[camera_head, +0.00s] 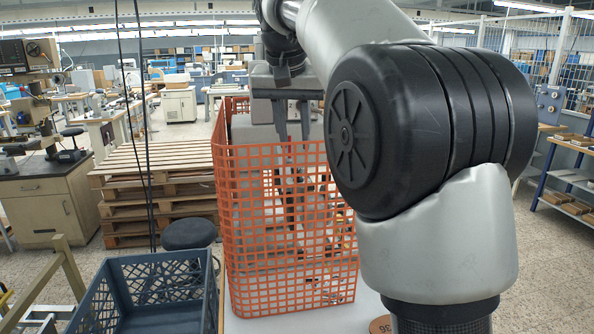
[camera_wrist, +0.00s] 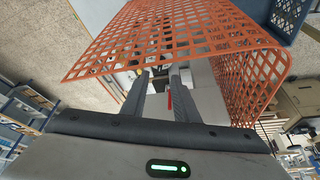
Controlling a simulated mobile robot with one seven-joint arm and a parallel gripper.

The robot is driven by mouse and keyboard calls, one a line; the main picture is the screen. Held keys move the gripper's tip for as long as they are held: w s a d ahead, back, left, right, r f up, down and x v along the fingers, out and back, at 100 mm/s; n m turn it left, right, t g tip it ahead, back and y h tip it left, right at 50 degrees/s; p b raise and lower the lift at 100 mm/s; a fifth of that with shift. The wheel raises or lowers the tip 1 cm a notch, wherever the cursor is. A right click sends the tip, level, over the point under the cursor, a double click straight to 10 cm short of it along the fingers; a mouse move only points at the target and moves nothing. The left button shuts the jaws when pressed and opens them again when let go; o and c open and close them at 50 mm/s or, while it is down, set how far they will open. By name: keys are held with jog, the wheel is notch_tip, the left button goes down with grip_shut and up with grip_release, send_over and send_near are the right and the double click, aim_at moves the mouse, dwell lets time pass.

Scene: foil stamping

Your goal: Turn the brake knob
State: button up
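My gripper (camera_head: 293,133) points downward at the top of the orange mesh guard, in front of the grey machine (camera_head: 255,135). In the wrist view, my gripper (camera_wrist: 160,75) shows two dark fingers apart with nothing held between them. A small red part (camera_wrist: 169,100) shows between the fingers, beside the right one; I cannot tell if it is the brake knob. No brake knob can be made out clearly in the head view, where the mesh covers much of the machine.
The orange mesh guard (camera_head: 240,255) stands around the machine's front and side; it also fills the upper wrist view (camera_wrist: 155,38). A blue-grey crate (camera_head: 205,300) is at lower left. Wooden pallets (camera_head: 150,190) and a dark stool (camera_head: 190,234) stand to the left.

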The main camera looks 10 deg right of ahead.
jog(key=x, duration=0.8)
jog(key=shift+w+f+b, duration=0.25)
jog(key=shift+f+b, duration=0.05)
jog(key=shift+f, duration=0.05)
grip_shut()
